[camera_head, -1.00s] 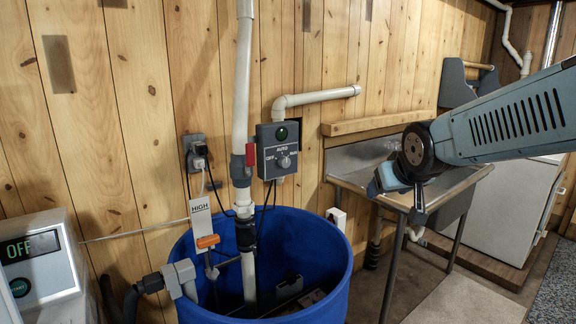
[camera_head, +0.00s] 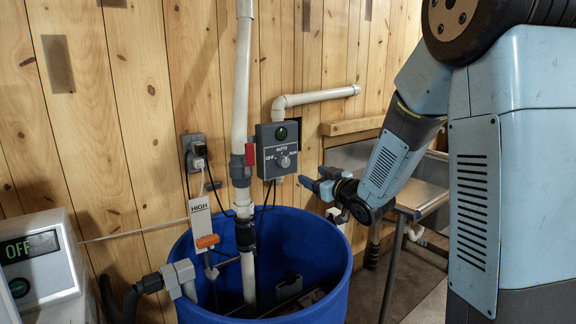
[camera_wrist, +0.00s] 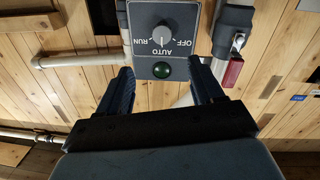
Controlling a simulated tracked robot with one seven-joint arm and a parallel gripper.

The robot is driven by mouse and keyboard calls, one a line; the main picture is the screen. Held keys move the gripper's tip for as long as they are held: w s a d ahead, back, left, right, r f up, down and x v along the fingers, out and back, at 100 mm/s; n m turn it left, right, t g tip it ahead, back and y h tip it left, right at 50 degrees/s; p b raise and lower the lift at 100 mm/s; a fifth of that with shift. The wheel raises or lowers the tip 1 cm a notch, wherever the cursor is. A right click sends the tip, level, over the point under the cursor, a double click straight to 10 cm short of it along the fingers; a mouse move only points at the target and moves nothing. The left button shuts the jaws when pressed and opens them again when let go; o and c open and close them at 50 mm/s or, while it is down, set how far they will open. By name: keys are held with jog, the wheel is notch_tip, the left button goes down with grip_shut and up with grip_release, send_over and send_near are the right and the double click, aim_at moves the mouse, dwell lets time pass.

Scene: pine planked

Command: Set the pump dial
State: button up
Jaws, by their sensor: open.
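The pump dial (camera_head: 285,162) is a round grey knob on a dark grey control box (camera_head: 278,149) on the plank wall, with OFF, AUTO and RUN around it. In the wrist view the dial (camera_wrist: 161,37) appears upside down; its grip looks roughly upright, in line with AUTO, but I cannot tell exactly where it points. A green lamp (camera_wrist: 161,70) is on the same box. My gripper (camera_head: 318,197) is open and empty, right of and below the box, apart from it. In the wrist view its fingers (camera_wrist: 160,80) are spread, with the box between and beyond them.
A white vertical pipe with a red valve handle (camera_head: 250,154) stands just left of the box. A blue barrel (camera_head: 340,262) is below. A white pipe (camera_head: 320,96) runs above right. A metal sink table (camera_head: 410,195) stands behind my arm.

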aim_at(286, 162)
jog(key=x, duration=1.4)
jog(key=shift+s+a, duration=0.15)
jog(key=shift+a, duration=0.1)
jog(key=shift+r, duration=0.1)
jog(key=shift+c, duration=0.5)
jog(key=c, duration=1)
jog(key=shift+o, duration=0.2)
